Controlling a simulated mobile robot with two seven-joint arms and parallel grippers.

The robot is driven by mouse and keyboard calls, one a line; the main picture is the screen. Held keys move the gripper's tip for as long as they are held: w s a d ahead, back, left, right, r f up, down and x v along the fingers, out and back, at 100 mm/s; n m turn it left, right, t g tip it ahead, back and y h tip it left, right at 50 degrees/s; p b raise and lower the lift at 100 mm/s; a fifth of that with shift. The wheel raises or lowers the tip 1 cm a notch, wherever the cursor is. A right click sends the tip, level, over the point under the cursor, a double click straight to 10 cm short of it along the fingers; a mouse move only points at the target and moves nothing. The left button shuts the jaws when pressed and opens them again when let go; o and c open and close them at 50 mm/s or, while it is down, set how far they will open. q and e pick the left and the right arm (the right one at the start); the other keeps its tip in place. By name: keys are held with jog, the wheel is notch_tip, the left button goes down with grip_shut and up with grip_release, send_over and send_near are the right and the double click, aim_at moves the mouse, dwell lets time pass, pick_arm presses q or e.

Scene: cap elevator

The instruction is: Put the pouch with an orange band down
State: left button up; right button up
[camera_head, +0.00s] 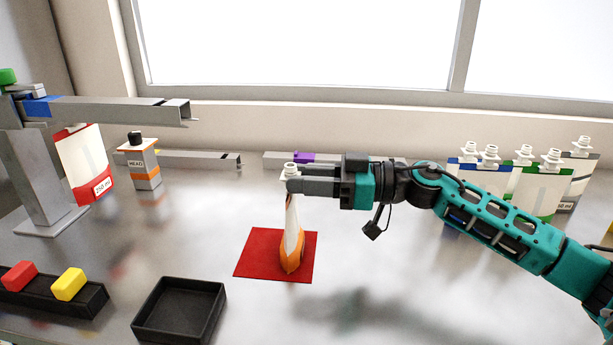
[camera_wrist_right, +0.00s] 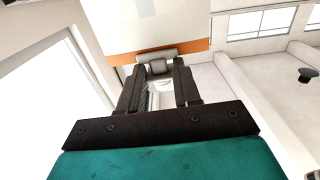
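The pouch with an orange band (camera_head: 291,240) hangs upright, seen nearly edge-on, with its white spout at the top and orange at the bottom. My right gripper (camera_head: 291,182) comes in from the right and is closed around the pouch just below the spout. The pouch's lower end is over the red mat (camera_head: 253,264); I cannot tell whether it touches. In the right wrist view, the gripper fingers (camera_wrist_right: 160,65) reach toward the white pouch body and orange band. My left gripper is not in view.
A black tray (camera_head: 180,310) and a block rack (camera_head: 85,300) are front left. Several pouches (camera_head: 535,190) stand back right.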

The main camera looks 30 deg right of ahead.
jog(key=o, duration=0.5)
jog(key=v, duration=1.2)
jog(key=shift+r, duration=0.15)
dwell(0.3)
jog(key=shift+a, duration=0.1)
